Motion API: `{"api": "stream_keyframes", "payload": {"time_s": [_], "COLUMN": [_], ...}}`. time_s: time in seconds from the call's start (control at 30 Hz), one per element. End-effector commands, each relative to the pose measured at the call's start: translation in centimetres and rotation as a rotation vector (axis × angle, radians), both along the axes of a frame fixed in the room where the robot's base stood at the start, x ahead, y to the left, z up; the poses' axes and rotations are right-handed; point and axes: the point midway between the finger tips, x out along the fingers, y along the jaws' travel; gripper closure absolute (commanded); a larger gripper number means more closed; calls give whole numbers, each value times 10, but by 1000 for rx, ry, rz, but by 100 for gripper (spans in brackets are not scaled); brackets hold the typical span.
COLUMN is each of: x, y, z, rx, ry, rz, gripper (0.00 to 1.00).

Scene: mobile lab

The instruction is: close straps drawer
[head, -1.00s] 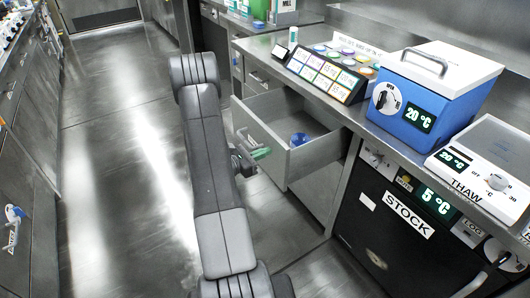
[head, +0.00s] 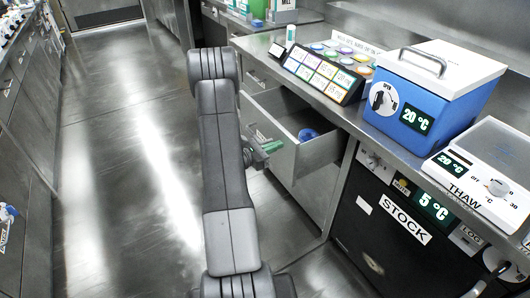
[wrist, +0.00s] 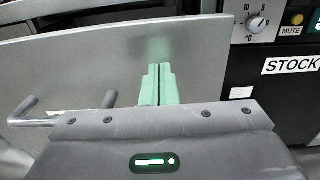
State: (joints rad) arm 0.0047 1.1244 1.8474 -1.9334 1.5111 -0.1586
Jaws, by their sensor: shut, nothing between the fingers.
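The straps drawer (head: 322,152) stands partly open under the counter, with a blue item (head: 307,134) inside. I cannot read a label on it. Its grey front panel (wrist: 200,60) fills much of the wrist view, and its bar handle (wrist: 62,118) shows at the left there. My gripper (head: 268,147) is at the outside of the drawer front, to the right of the handle. Its green fingers (wrist: 159,82) are shut together and empty, with the tips at the panel and seemingly touching it. My arm hides part of the drawer's left side in the head view.
A black STOCK unit (head: 395,235) stands right of the drawer. The counter above holds a blue box with a white lid (head: 430,90), a THAW device (head: 480,180) and a rack of labels (head: 323,76). The floor (head: 120,180) at left is clear.

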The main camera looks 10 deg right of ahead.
Motion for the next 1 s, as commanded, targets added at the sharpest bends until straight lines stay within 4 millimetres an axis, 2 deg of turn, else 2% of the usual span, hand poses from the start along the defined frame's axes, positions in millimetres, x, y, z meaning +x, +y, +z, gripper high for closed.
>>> {"api": "stream_keyframes", "payload": {"time_s": [0.6, 0.8, 1.0], "x": [55, 68, 76], "y": [-150, -184, -203], "z": [-3, -2, -1], "rx": [0, 0, 0], "ry": [-3, -2, -1], "rz": [-6, -4, -2], "gripper": [100, 100, 100]}}
